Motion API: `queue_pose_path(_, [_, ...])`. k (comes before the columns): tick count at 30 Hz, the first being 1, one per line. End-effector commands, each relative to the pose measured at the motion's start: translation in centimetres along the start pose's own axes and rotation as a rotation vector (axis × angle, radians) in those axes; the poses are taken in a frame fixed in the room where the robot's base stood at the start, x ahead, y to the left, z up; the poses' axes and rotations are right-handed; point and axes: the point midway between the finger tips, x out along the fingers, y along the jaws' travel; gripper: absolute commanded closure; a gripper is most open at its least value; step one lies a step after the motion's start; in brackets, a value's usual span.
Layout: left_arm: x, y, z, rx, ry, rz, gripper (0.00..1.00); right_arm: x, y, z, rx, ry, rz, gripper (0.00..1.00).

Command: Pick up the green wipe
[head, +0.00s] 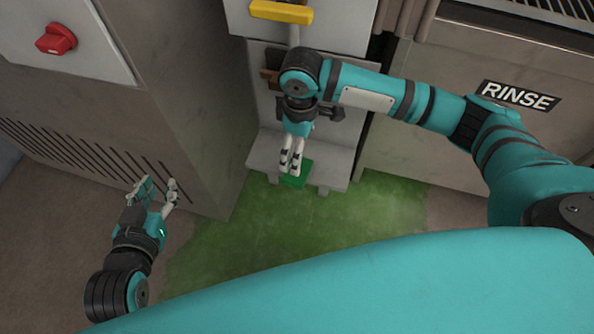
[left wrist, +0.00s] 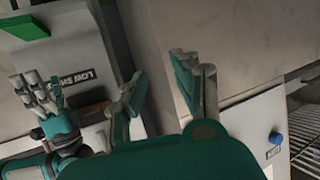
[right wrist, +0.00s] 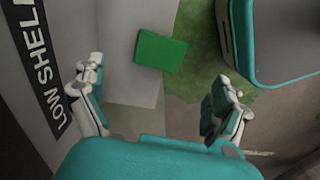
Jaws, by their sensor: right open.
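The green wipe (head: 299,177) is a flat green square on the low grey shelf (head: 262,158), near its front edge. It shows whole in the right wrist view (right wrist: 160,51) and at the top left of the left wrist view (left wrist: 24,28). My right gripper (head: 291,168) points down at the wipe and covers part of it in the head view. In the right wrist view its fingers (right wrist: 155,84) are wide apart with nothing between them, and the wipe lies beyond their tips. My left gripper (head: 157,187) is open and empty at the left.
A "LOW SHELF" label (right wrist: 44,78) marks the shelf. A grey cabinet with a red knob (head: 56,39) stands at the left. A yellow handle (head: 281,12) is above the shelf. A unit labelled "RINSE" (head: 517,96) stands at the right. Green patches stain the floor (head: 270,235).

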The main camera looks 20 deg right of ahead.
Motion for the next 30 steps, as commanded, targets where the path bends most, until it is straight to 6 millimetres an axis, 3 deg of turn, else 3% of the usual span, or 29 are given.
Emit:
queue_pose_path(5, [0.4,0.5,-3.6,-0.001,0.211,0.012,0.70,2.4,-0.1,0.0,-0.001,0.000,0.000,0.00])
queue_pose_path(12, [-0.6,1.2,-8.1,-0.004,0.461,0.027,0.70,4.5,-0.1,-0.1,-0.002,0.001,0.000,0.00])
queue_pose_path(20, [-1.3,1.4,-9.8,-0.007,0.564,0.033,0.70,5.3,-0.1,-0.1,-0.002,0.002,0.000,0.00])
queue_pose_path(25, [-2.8,1.7,-11.9,-0.012,0.725,0.043,0.70,6.5,-0.1,-0.3,-0.002,0.002,0.001,0.00])
queue_pose_path(30, [-5.5,2.1,-14.4,-0.020,0.941,0.055,0.70,7.9,-0.2,-0.6,-0.001,0.003,0.001,0.00])
